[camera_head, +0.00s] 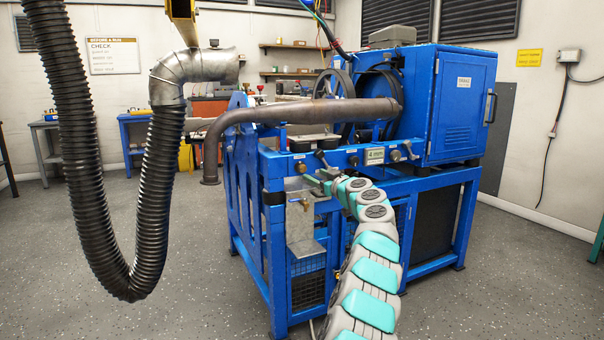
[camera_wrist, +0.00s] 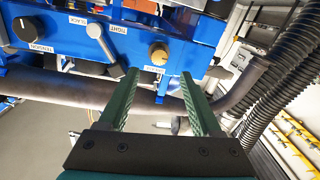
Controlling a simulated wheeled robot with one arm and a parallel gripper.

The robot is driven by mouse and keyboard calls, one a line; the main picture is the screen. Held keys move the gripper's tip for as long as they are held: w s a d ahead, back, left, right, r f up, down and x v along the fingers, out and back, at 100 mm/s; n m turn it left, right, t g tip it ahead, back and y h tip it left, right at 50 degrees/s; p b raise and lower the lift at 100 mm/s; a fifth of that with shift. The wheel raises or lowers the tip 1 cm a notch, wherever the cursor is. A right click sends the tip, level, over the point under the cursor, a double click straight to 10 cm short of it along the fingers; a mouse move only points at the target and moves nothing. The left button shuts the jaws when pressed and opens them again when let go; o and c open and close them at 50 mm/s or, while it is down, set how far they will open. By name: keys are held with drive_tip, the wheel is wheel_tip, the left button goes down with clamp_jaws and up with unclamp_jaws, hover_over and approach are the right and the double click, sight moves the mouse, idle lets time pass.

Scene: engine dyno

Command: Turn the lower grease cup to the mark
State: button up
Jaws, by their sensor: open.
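A round brass-coloured knob or cup (camera_wrist: 158,54) sits on the blue rail. It also shows in the head view (camera_head: 300,167), at the rail's left end. I cannot tell for sure whether it is the lower grease cup, and I make out no mark on it. My gripper (camera_wrist: 158,75) is open and empty. In the wrist view its green fingers point towards the brass part, which appears between and just beyond their tips, apparently apart from them. In the head view my gripper (camera_head: 322,180) is near the rail, partly hidden by my arm.
A black knob (camera_wrist: 27,28) labelled TENSION and SLACK and TIGHT labels are on the same rail. A brown exhaust pipe (camera_head: 300,112) runs above the rail. A metal tank (camera_head: 305,228) with a brass tap hangs below. A ribbed black hose (camera_head: 85,170) hangs left. Floor is clear in front.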

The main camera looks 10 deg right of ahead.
sight(303, 169)
drive_tip(key=shift+p+x, duration=1.1)
drive_tip(key=shift+x, duration=1.3)
drive_tip(key=shift+w+a+r+p, duration=0.1)
drive_tip(key=shift+w+r+p, duration=0.1)
drive_tip(key=shift+w+p, duration=0.4)
drive_tip(key=shift+w+a+f+p, duration=0.1)
drive_tip(key=shift+w+a+p, duration=0.05)
drive_tip(key=shift+w, duration=0.25)
drive_tip(key=shift+w+a+f+p, duration=0.15)
drive_tip(key=shift+w+a, duration=0.05)
drive_tip(key=shift+w, duration=0.25)
clamp_jaws()
